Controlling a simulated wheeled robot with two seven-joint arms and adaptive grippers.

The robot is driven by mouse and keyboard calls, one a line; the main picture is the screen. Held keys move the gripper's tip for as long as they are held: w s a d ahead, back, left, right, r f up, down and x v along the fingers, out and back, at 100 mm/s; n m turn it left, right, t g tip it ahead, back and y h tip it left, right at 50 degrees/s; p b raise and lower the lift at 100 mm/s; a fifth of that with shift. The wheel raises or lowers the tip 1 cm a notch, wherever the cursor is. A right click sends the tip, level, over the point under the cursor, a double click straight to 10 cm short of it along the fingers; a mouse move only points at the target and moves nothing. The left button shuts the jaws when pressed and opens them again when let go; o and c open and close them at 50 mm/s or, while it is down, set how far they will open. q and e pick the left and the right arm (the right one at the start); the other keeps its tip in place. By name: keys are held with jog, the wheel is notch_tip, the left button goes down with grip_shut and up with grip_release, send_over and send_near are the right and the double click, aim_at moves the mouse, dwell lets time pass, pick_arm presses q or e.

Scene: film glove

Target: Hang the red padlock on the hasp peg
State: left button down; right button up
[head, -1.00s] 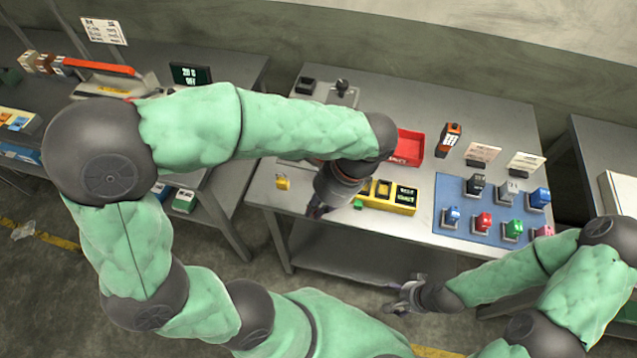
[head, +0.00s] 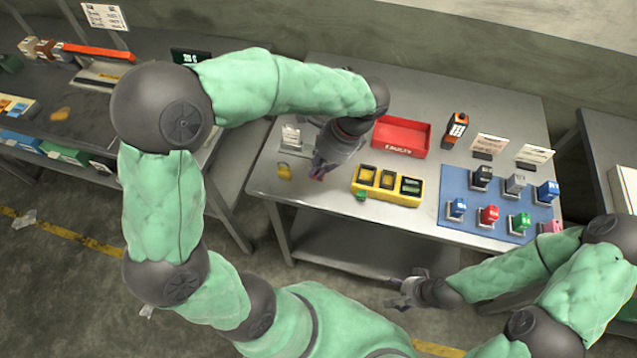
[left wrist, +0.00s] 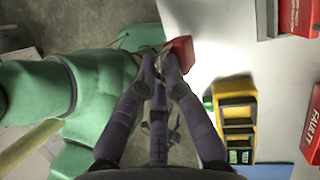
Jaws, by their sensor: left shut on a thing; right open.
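A small red padlock (left wrist: 181,50) shows in the left wrist view at my left gripper's fingertips (left wrist: 161,62), which are shut on it. In the head view my left gripper (head: 319,172) points down over the left part of the workbench's front, with only a sliver of red at its tip. The hasp peg cannot be made out; my left arm covers part of the bench's back left. My right gripper (head: 402,291) is open and empty in front of the bench, below its top.
A blue mat (head: 459,182) holds several coloured padlocks. A grey plate (head: 304,152) lies behind the yellow padlock.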

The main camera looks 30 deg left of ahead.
pick_arm(q)
jog(key=w+f, duration=0.1)
jog(key=f, duration=0.1)
jog(key=w+a+f, duration=0.1)
jog(key=f, duration=0.1)
jog(key=w+a+f+b, duration=0.1)
jog(key=f, duration=0.1)
jog(key=shift+w+f, duration=0.2)
jog(key=shift+f, duration=0.2)
jog(key=shift+w+f, duration=0.1)
jog(key=shift+f, duration=0.4)
jog(key=shift+f, duration=0.1)
jog(key=c, duration=1.4)
grip_release()
jog(key=shift+o, duration=0.2)
jog(key=shift+f+b, duration=0.1)
jog(key=shift+b, duration=0.2)
jog(key=shift+f, duration=0.1)
jog(key=p+v, duration=0.3)
jog(key=v, duration=0.8)
jog(key=shift+s+d, duration=0.25)
jog(key=shift+d, duration=0.15)
